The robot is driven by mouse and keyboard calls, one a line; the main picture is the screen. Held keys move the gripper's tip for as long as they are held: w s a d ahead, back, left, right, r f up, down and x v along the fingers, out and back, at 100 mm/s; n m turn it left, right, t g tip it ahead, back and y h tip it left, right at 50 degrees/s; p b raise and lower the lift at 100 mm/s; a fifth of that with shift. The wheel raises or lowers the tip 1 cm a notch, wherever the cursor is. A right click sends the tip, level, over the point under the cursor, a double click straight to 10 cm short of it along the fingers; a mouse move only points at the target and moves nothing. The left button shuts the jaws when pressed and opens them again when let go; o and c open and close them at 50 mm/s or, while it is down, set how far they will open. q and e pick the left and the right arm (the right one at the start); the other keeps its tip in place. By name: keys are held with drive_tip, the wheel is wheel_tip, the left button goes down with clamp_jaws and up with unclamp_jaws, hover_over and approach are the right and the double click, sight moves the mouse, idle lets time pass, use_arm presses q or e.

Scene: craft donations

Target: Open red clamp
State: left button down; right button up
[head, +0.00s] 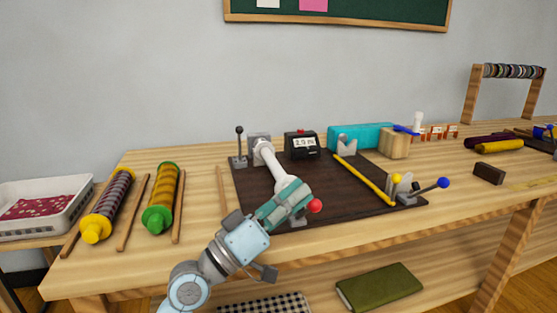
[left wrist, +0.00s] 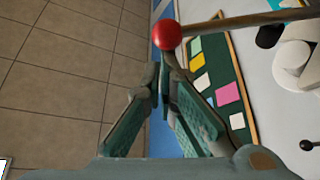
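The red clamp shows mainly by its round red knob (head: 315,205), at the front edge of the dark board. Part of its grey base (head: 298,222) shows below; the gripper hides most of the rest. My left gripper (head: 302,196) is just left of the knob in the head view. In the left wrist view its two fingers come together at the tips (left wrist: 161,72) with nothing seen between them. The red knob (left wrist: 168,34) is just beyond the tips, with its rod running right. I cannot tell whether they touch. My right gripper is not in view.
Yarn rollers (head: 161,198) lie left.

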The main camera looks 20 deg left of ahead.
use_arm(q)
wheel_tip(320, 180, up, 4)
drive_tip(key=w+a+f+p, duration=0.1)
drive_tip(key=a+p, duration=0.1)
drive_tip(key=b+v, duration=0.3)
drive_tip(key=v, duration=0.6)
drive_tip(key=shift+s+a, duration=0.2)
drive_tip(key=shift+s, duration=0.1)
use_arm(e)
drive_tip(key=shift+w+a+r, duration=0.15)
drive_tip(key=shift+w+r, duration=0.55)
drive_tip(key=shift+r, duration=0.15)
